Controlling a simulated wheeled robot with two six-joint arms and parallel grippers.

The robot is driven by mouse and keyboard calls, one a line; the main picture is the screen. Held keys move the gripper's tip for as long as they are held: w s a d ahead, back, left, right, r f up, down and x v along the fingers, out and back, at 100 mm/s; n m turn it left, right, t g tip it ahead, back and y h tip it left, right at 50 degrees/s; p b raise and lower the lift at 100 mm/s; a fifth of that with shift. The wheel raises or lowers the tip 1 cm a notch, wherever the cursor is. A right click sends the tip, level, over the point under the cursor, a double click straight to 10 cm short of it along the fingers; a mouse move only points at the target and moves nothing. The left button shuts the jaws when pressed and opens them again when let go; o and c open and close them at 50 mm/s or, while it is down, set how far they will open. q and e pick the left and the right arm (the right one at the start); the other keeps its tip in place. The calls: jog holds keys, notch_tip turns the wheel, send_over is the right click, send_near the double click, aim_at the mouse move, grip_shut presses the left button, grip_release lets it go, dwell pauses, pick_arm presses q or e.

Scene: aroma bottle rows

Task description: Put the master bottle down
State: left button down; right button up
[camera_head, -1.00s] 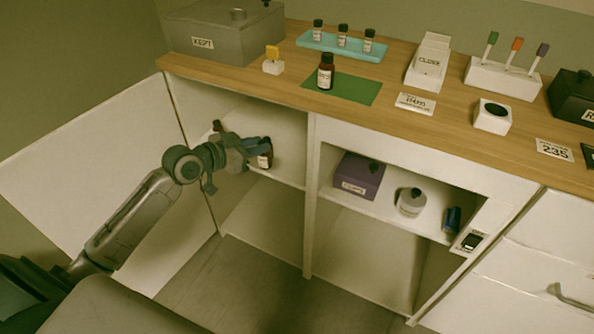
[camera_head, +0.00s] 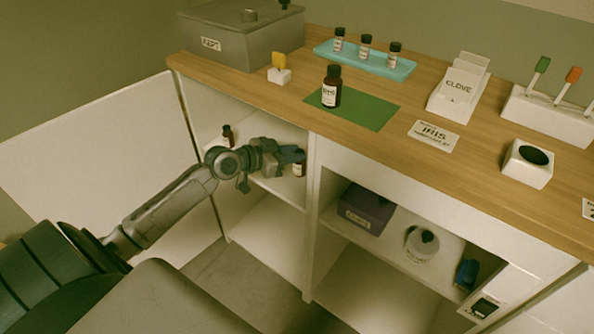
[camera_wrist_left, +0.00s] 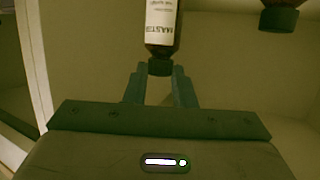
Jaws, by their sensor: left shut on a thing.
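My left gripper (camera_head: 290,156) is inside the upper left open compartment, close to the divider on its right. It is shut on the master bottle (camera_head: 299,169), a brown bottle with a white label, partly hidden by the fingers. In the left wrist view the master bottle (camera_wrist_left: 162,25) shows part of its "MASTER" label, and its dark cap is between the fingertips (camera_wrist_left: 160,85). Whether its base touches the shelf (camera_head: 262,186) I cannot tell. A second dark bottle (camera_head: 227,137) stands left on that shelf. My right gripper is not in view.
On the counter, a brown bottle (camera_head: 331,88) stands on a green mat (camera_head: 372,111), near a teal tray (camera_head: 390,68) of small bottles. The divider (camera_head: 312,215) is right of my gripper. The right compartment holds a purple box (camera_head: 366,209) and a round pale jar (camera_head: 421,246).

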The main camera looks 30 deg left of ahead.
pick_arm(q)
jog(key=shift+w+f+b, duration=0.1)
jog(key=shift+f+b, duration=0.2)
jog(key=shift+f, duration=2.2)
jog(key=shift+f, duration=0.1)
jog(key=c, duration=1.2)
grip_release()
